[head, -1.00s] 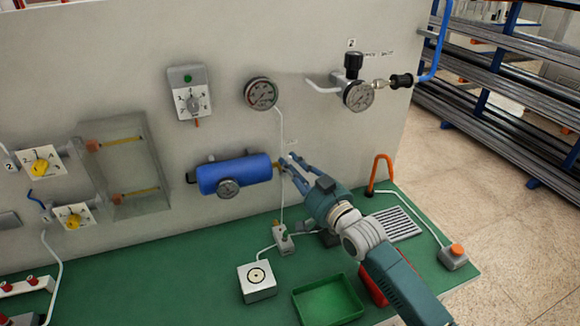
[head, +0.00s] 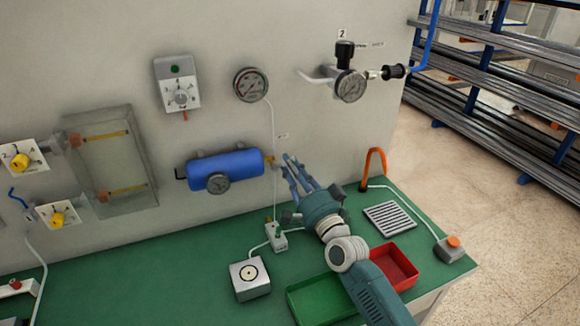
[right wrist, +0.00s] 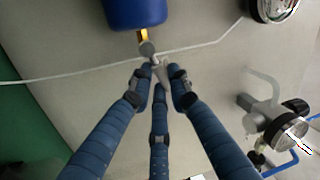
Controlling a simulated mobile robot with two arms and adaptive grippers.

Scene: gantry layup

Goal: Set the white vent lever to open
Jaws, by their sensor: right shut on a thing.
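The white vent lever (right wrist: 162,72) is at the brass fitting on the right end of the blue tank (head: 225,169), and the tank also shows at the top of the right wrist view (right wrist: 135,12). My right gripper (head: 287,163) is at this fitting. In the right wrist view its blue fingers (right wrist: 160,76) close around the pale lever. The fingers hide most of the lever in the head view, and I cannot read its exact angle. My left gripper is not in view.
A pressure gauge (head: 250,85) and a regulator with a black knob (head: 345,50) are on the panel above.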

